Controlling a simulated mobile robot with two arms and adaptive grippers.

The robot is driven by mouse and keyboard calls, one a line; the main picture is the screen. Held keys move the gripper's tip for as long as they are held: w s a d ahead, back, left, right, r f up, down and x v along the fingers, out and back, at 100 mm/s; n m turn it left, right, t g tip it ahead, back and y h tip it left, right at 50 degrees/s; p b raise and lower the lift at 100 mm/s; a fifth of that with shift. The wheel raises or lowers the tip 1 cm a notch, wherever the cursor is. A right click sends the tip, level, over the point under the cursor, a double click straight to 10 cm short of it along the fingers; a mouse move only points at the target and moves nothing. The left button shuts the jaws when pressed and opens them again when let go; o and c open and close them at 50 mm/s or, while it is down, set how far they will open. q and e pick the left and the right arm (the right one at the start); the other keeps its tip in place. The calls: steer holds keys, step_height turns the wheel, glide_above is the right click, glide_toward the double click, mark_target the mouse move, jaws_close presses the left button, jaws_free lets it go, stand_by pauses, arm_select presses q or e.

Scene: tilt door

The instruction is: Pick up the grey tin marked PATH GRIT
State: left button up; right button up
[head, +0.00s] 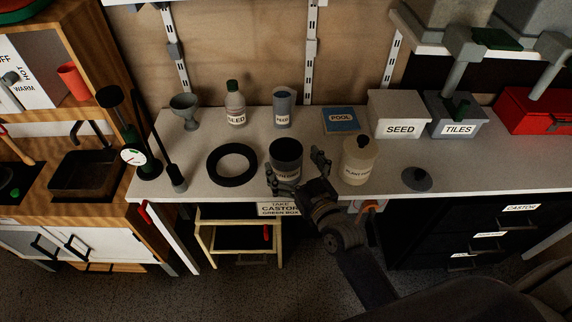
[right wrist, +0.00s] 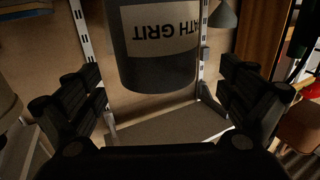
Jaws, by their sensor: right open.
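The grey tin marked PATH GRIT (head: 286,154) stands upright on the pale workbench, with a dark top and a light label. My right gripper (head: 297,172) is open at the tin's front, with one finger over its lower front and the other to its right. Part of the label is hidden behind the gripper. My left gripper is not in view.
A cream canister (head: 360,160) stands close on the right, and a black ring (head: 232,164) lies on the left. A cup (head: 283,107) and a SEED bottle (head: 235,105) stand behind. A dark lid (head: 416,179) lies farther right. The workbench (head: 210,145) has bare patches.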

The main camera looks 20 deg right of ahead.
mark_target(286, 152)
steer(key=w, duration=0.2)
steer(key=w+b, duration=0.1)
steer(key=w, duration=0.1)
steer(key=shift+w+a+f, duration=0.1)
steer(key=shift+a+f, duration=0.05)
steer(key=shift+f, duration=0.05)
steer(key=shift+r, duration=0.1)
steer(key=shift+c, duration=0.4)
steer(key=c, duration=1.4)
steer(key=shift+r, duration=0.1)
steer(key=shift+c, duration=0.6)
